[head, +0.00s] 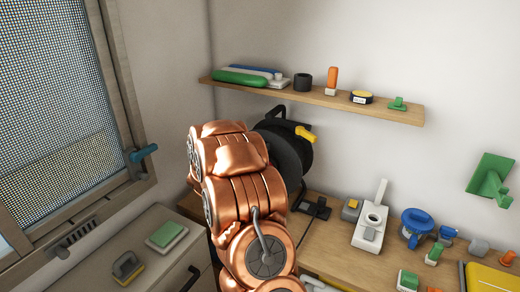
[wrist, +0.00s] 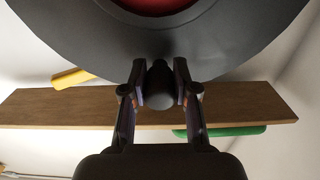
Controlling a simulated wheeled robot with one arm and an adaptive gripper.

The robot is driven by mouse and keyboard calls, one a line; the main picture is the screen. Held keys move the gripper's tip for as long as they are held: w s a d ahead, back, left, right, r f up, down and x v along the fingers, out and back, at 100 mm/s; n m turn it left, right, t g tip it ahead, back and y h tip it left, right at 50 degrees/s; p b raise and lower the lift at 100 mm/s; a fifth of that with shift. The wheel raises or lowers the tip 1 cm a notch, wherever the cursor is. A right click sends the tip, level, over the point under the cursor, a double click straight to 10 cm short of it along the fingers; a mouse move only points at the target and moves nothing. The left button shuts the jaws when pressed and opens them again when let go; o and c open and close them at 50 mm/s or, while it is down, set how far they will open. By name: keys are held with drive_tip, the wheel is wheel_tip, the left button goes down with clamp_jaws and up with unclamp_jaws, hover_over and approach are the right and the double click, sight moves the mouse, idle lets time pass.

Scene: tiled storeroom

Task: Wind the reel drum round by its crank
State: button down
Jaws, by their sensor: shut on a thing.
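The reel drum (head: 293,153) is a large black disc standing upright by the wall, under the shelf in the head view. My copper arm hides its left side. In the wrist view the drum's grey flange (wrist: 235,35) fills the top, with a red centre partly showing. My gripper (wrist: 160,84) is shut on a dark rounded knob, the crank handle (wrist: 160,92), which sits between the two fingers near the flange's rim. The gripper and the knob are hidden behind my arm in the head view.
A yellow lever (head: 305,134) sticks out at the drum's upper right. A wooden shelf (head: 320,104) with small items is just above the drum. The bench (head: 335,248) at right holds a white fixture (head: 370,230) and a blue item (head: 416,225). A window (head: 60,110) is at left.

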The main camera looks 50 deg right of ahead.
drive_tip(key=shift+w+r, duration=0.1)
drive_tip(key=c, duration=0.9)
unclamp_jaws()
drive_tip(key=shift+a, duration=0.1)
drive_tip(key=v, duration=1.2)
